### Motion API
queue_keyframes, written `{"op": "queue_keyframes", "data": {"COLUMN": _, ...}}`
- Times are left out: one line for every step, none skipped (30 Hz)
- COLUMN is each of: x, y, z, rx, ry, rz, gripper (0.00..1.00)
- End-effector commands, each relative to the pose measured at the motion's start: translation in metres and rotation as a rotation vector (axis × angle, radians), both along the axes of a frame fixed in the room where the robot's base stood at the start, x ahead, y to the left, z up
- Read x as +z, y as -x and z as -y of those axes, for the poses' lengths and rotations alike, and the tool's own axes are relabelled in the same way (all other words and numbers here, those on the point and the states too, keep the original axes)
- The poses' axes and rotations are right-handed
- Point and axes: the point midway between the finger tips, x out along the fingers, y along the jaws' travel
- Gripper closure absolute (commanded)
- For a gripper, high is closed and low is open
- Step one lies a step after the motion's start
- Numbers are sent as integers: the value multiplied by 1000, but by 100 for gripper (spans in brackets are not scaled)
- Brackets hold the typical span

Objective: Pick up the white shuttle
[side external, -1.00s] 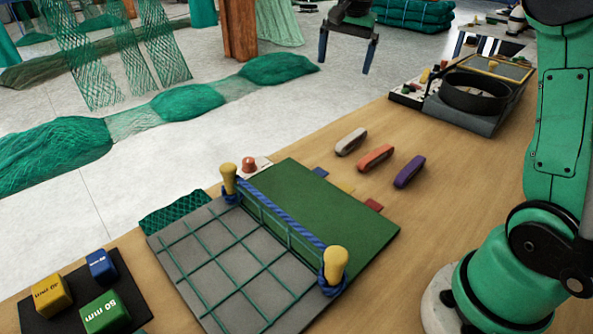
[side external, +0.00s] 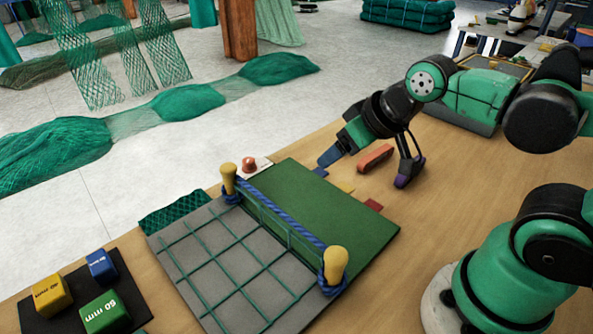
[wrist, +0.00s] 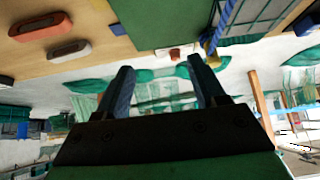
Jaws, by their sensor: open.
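The white shuttle (wrist: 69,50) lies on the table in the wrist view, left of my fingers and beside the orange shuttle (wrist: 40,27). In the side view my gripper hides the white shuttle. The orange shuttle (side external: 376,158) shows there between my fingers as seen from that camera.
The green board (side external: 330,205) with a grey netted half (side external: 225,260), two yellow pegs and a blue rope stands close to the left. Mesh blocks lie on a black mat (side external: 135,295) at front left. Bare table (side external: 440,200) lies right of the shuttles.

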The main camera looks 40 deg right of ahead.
Motion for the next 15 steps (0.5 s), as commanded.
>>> {"op": "queue_keyframes", "data": {"x": 0, "y": 0, "z": 0, "rx": -1, "ry": -1, "rz": -1, "gripper": 37}}
{"op": "queue_keyframes", "data": {"x": 0, "y": 0, "z": 0, "rx": -1, "ry": -1, "rz": -1, "gripper": 37}}
{"op": "queue_keyframes", "data": {"x": 0, "y": 0, "z": 0, "rx": -2, "ry": -1, "rz": -1, "gripper": 37}}
{"op": "queue_keyframes", "data": {"x": 0, "y": 0, "z": 0, "rx": -2, "ry": 0, "rz": -1, "gripper": 37}}
{"op": "queue_keyframes", "data": {"x": 0, "y": 0, "z": 0, "rx": -2, "ry": 0, "rz": -1, "gripper": 37}}
{"op": "queue_keyframes", "data": {"x": 0, "y": 0, "z": 0, "rx": -1, "ry": 0, "rz": -2, "gripper": 37}}
{"op": "queue_keyframes", "data": {"x": 1, "y": -1, "z": 1, "rx": 0, "ry": 3, "rz": -3, "gripper": 37}}
{"op": "queue_keyframes", "data": {"x": 2, "y": -2, "z": 2, "rx": 6, "ry": 9, "rz": -6, "gripper": 37}}
{"op": "queue_keyframes", "data": {"x": 4, "y": -4, "z": 3, "rx": 17, "ry": 22, "rz": -13, "gripper": 37}}
{"op": "queue_keyframes", "data": {"x": 6, "y": -7, "z": 5, "rx": 32, "ry": 36, "rz": -20, "gripper": 37}}
{"op": "queue_keyframes", "data": {"x": 9, "y": -10, "z": 8, "rx": 50, "ry": 56, "rz": -30, "gripper": 37}}
{"op": "queue_keyframes", "data": {"x": 13, "y": -15, "z": 13, "rx": 82, "ry": 88, "rz": -49, "gripper": 37}}
{"op": "queue_keyframes", "data": {"x": 16, "y": -21, "z": 17, "rx": 111, "ry": 115, "rz": -64, "gripper": 37}}
{"op": "queue_keyframes", "data": {"x": 19, "y": -26, "z": 22, "rx": 145, "ry": 144, "rz": -84, "gripper": 37}}
{"op": "queue_keyframes", "data": {"x": 24, "y": -35, "z": 29, "rx": 198, "ry": 186, "rz": -111, "gripper": 37}}
